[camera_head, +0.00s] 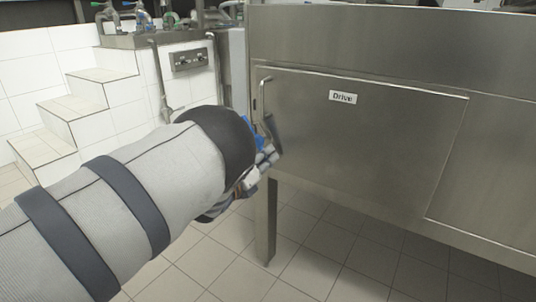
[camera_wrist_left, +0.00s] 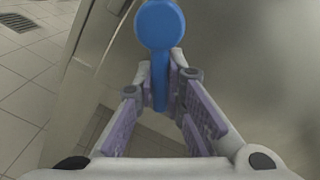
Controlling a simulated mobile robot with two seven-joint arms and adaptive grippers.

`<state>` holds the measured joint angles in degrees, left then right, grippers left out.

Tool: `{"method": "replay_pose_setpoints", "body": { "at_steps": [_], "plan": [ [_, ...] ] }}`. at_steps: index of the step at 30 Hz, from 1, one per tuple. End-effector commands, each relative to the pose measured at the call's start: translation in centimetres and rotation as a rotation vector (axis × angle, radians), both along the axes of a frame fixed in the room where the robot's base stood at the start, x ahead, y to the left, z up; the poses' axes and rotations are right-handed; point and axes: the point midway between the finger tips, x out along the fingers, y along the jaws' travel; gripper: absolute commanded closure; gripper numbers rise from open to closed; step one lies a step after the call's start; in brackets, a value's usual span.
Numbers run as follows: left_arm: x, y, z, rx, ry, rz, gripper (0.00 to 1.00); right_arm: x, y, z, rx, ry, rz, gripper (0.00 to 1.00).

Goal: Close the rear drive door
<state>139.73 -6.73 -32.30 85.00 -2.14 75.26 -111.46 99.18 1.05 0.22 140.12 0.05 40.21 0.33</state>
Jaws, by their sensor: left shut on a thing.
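The steel door labelled "Drive" (camera_head: 370,140) fills the right half of the head view. Its panel looks almost flush with the cabinet front; I cannot tell whether a small gap is left. A thin metal handle (camera_head: 262,92) runs upright near its left edge. My left gripper (camera_head: 266,155) is at the lower part of this handle, partly hidden behind my wrist. In the left wrist view my left gripper (camera_wrist_left: 168,82) has its fingers closed around the stem of a blue round-ended piece (camera_wrist_left: 158,26), apparently part of the handle. My right gripper is not in view.
The steel cabinet (camera_head: 390,35) continues above and right of the door, with a leg (camera_head: 265,222) standing on the tiled floor (camera_head: 210,265). White tiled steps (camera_head: 70,115) and a small control panel (camera_head: 188,59) are at the left. The floor below the door is clear.

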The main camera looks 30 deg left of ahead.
Motion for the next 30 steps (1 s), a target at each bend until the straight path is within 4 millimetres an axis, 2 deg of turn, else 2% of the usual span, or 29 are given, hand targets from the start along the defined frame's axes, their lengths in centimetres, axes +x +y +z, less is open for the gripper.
{"method": "replay_pose_setpoints", "body": {
  "at_steps": [3,11,16,22,23,25,26,30],
  "plan": [
    [0.0,0.1,-0.2,0.049,-0.001,-0.001,1.0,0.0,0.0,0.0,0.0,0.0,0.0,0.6],
    [0.0,0.2,-0.2,0.048,-0.002,-0.001,1.0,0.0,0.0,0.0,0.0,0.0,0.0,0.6],
    [1.1,0.1,-0.4,0.049,-0.003,-0.032,1.0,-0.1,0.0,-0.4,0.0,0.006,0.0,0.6],
    [1.2,0.1,-0.2,0.046,-0.003,-0.032,1.0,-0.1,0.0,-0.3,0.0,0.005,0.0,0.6],
    [1.2,0.1,-0.2,0.046,-0.003,-0.032,0.87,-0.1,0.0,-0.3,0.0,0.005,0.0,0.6],
    [1.2,0.1,-0.2,0.046,-0.004,-0.031,0.72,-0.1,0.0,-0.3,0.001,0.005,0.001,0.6],
    [1.2,0.1,-0.2,0.046,-0.004,-0.031,0.68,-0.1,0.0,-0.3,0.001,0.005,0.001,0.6],
    [1.2,0.2,-0.1,0.046,-0.003,-0.03,0.68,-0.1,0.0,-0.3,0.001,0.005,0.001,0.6]
  ]
}}
